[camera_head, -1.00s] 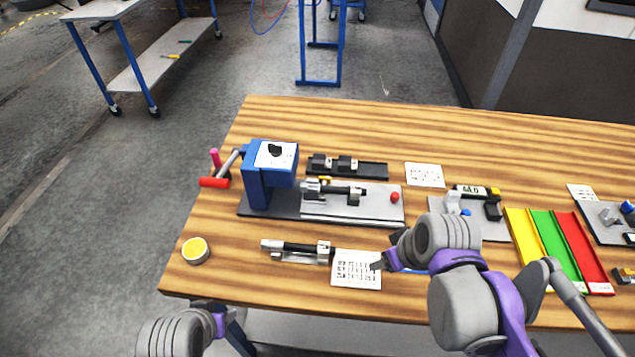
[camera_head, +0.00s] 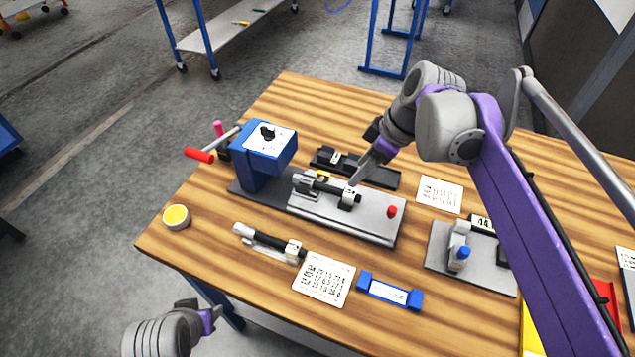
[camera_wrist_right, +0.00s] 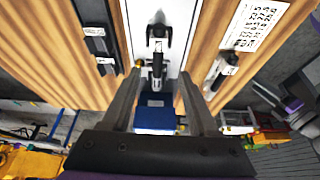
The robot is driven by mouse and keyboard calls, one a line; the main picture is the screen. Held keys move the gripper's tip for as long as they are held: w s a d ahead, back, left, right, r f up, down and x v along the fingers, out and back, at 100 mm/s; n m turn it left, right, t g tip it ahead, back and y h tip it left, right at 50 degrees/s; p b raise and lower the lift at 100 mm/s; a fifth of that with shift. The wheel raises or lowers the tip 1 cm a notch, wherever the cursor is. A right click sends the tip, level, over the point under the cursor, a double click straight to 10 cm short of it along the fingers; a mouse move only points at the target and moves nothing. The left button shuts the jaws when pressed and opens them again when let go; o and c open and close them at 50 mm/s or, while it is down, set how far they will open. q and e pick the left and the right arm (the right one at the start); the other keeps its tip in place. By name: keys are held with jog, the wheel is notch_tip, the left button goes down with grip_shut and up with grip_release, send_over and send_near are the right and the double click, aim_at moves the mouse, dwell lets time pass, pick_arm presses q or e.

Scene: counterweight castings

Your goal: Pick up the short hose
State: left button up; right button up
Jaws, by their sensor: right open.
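A short black hose (camera_head: 325,187) lies in silver clamps on the grey plate of the blue press. In the right wrist view the hose (camera_wrist_right: 157,64) shows between my fingers. A second black hose with silver ends (camera_head: 270,241) lies in a holder at the table's front. I cannot tell for sure which one is the short hose. My right gripper (camera_head: 357,182) is open and empty, pointing down at the right end of the clamped hose; contact cannot be judged. In the right wrist view its fingers (camera_wrist_right: 159,80) are spread wide. My left gripper (camera_head: 213,314) is low, off the table's front edge, its jaws unclear.
The blue press (camera_head: 265,160) with its red-handled lever stands left of the hose. A black rail (camera_head: 375,173) lies behind it. A red knob (camera_head: 392,212) stands on the plate. A printed card (camera_head: 325,278) and a blue labelled holder (camera_head: 390,291) lie in front.

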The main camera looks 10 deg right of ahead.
jog(key=shift+w+a+f, duration=0.15)
jog(key=shift+w+f, duration=0.05)
jog(key=shift+w, duration=0.15)
send_over(333, 188)
jog(key=s+d, duration=0.2)
jog(key=d, duration=0.1)
jog(key=f, duration=0.4)
jog(key=shift+w+a+f, duration=0.15)
jog(key=shift+a+f, duration=0.1)
jog(key=shift+f, duration=0.05)
jog(key=x, duration=0.5)
jog(key=shift+w+a+r+b, duration=0.15)
jog(key=shift+w+a+b, duration=0.15)
jog(key=shift+a, duration=0.1)
jog(key=shift+c, duration=0.2)
grip_shut()
